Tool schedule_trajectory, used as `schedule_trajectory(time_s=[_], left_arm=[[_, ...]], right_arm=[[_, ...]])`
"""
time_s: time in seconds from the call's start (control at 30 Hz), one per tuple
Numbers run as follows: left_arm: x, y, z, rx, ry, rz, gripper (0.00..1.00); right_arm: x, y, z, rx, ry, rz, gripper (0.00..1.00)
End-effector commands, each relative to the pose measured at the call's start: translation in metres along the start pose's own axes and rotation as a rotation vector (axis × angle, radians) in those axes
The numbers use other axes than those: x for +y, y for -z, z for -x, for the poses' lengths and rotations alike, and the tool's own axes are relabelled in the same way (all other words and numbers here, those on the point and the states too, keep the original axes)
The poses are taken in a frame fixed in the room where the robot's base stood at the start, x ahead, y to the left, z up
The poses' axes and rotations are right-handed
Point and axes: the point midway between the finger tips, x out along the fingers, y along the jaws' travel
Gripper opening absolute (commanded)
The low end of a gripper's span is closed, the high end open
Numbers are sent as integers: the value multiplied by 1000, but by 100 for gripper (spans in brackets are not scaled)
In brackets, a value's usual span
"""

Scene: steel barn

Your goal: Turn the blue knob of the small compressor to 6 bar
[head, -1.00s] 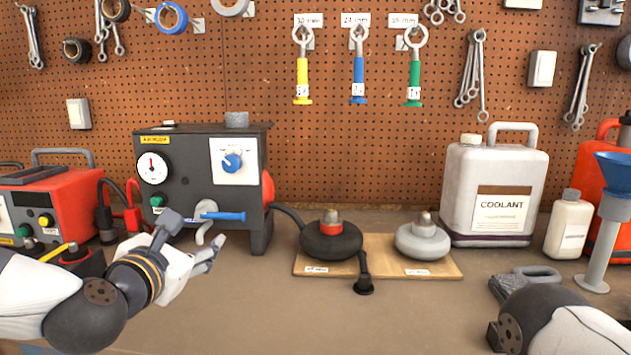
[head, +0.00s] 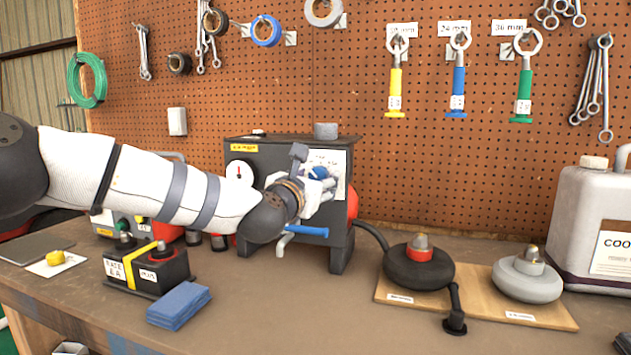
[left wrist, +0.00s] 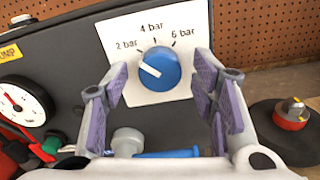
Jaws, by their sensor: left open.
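The small compressor is a dark grey box (head: 270,150) on the bench, with a white dial plate and a round gauge (head: 240,173). Its blue knob (head: 318,173) is partly hidden by my left gripper (head: 312,190) in the head view. In the left wrist view the blue knob (left wrist: 160,68) shows whole, and its white mark points left and slightly up, towards the 2 bar side. The plate (left wrist: 185,28) reads 2, 4 and 6 bar. My left gripper (left wrist: 162,95) is open, its fingers either side of the knob's line and apart from it. My right gripper is out of view.
A blue-handled tap (head: 305,231) sits below the knob. A dark round weight-like object (head: 420,268) and a grey one (head: 525,279) stand on a board to the right. A battery (head: 150,270) and blue cloth (head: 178,304) lie at front left.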

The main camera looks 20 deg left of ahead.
Motion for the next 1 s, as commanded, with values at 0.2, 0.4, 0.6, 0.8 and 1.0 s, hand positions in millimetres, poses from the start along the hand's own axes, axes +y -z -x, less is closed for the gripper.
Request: schedule_trajectory(time_s=[0.2, 0.4, 0.6, 0.8, 1.0], left_arm=[[0, -1, 1, -1, 0, -1, 37], [0, -1, 1, 0, 0, -1, 5], [0, -1, 1, -1, 0, -15, 5], [1, -2, 1, -2, -1, -93, 5], [1, -4, 2, -3, -1, -250, 5]], right_arm=[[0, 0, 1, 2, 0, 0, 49], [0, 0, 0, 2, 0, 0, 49], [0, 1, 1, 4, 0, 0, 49], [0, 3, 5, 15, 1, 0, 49], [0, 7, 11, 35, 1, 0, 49]])
